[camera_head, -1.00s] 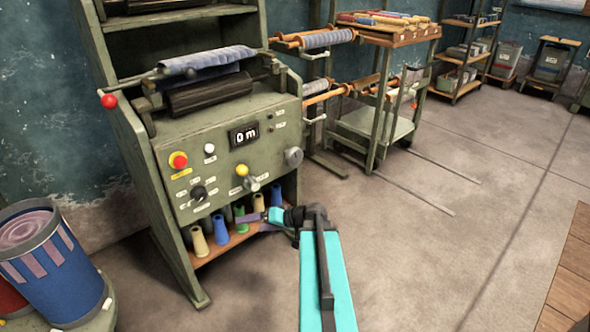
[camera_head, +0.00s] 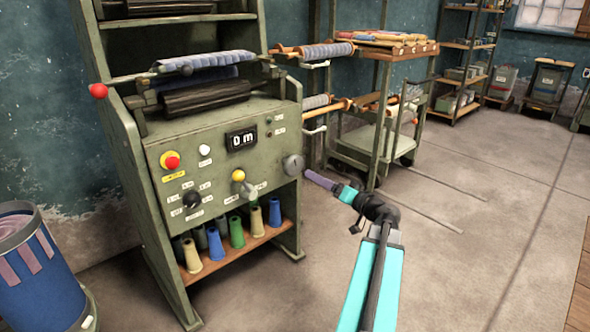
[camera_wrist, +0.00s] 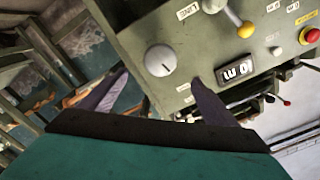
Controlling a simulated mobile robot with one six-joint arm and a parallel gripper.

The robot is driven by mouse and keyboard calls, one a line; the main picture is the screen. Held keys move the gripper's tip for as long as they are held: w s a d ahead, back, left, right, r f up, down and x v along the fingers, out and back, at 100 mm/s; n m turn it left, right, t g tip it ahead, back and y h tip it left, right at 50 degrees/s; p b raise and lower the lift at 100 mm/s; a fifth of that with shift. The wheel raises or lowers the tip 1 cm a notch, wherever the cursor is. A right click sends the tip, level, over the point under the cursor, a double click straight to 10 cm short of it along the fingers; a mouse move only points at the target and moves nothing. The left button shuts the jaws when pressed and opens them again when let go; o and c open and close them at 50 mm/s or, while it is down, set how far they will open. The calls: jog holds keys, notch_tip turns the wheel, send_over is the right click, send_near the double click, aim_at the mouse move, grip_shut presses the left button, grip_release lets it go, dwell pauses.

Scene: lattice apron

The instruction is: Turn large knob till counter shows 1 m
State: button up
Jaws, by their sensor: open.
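The large grey round knob (camera_head: 293,165) is at the right edge of the green machine's front panel. The counter (camera_head: 242,138), a black window above the panel's middle, reads 0 m. My gripper (camera_head: 311,177) is just right of and in front of the knob, its purple fingers pointing at it. In the wrist view the knob (camera_wrist: 160,60) shows ahead between the two spread, empty fingers (camera_wrist: 158,77). I cannot tell the exact gap between fingertips and knob. The counter also shows there (camera_wrist: 236,69), upside down.
Left of the knob are a yellow-tipped lever (camera_head: 238,175), a red button (camera_head: 171,161), a white button (camera_head: 204,150) and a small black knob (camera_head: 192,200). Colored spools (camera_head: 214,244) stand on the shelf below. A rolling rack (camera_head: 370,140) is behind right. Floor in front is clear.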

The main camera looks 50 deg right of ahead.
aim_at(296, 166)
jog(key=shift+w, duration=0.1)
jog(key=w+b, duration=0.1)
jog(key=w, duration=0.3)
jog(key=w+b, duration=0.1)
jog(key=w, duration=0.3)
jog(key=w+d+b, duration=0.1)
jog(key=w, duration=0.3)
jog(key=shift+f+b, duration=0.1)
jog(key=shift+b, duration=0.2)
jog(key=shift+w, duration=0.8)
jog(key=c, duration=1.1)
